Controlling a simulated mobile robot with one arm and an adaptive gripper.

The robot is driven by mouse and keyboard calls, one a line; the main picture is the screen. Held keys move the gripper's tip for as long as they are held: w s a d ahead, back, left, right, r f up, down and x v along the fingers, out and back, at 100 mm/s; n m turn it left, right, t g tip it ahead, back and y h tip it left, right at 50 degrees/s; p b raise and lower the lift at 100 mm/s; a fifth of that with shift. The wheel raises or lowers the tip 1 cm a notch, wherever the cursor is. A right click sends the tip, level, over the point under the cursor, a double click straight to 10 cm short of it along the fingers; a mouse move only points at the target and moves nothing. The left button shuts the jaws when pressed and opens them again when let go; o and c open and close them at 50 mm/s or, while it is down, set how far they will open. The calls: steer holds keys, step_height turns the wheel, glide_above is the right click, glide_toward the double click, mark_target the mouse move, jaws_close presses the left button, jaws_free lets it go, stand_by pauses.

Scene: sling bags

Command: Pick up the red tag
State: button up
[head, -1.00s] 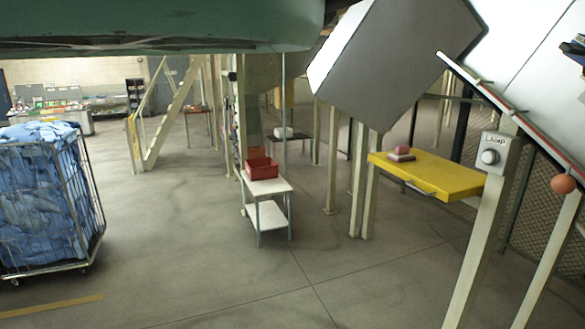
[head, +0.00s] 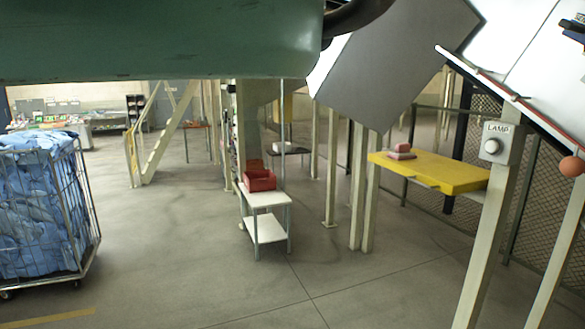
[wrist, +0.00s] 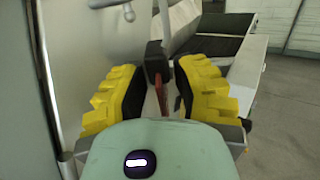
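My gripper (wrist: 158,84) shows in the wrist view with its yellow, black-padded fingers spread apart. A narrow red strip (wrist: 161,95) shows between the fingers, just below a black block (wrist: 155,64). It may be the red tag, but it is too small and dim to be sure. I cannot tell whether either finger touches it. In the head view I see neither my gripper nor a clear red tag.
A grey open tray or bin (wrist: 215,45) lies beyond the right finger. In the head view stand a white trolley with a red bin (head: 260,181), a yellow table (head: 435,172), a wire cart of blue cloth (head: 45,205) and several posts. The middle floor is clear.

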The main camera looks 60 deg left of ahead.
steer(key=shift+o, duration=0.2)
jaws_close()
steer(key=shift+r, duration=0.15)
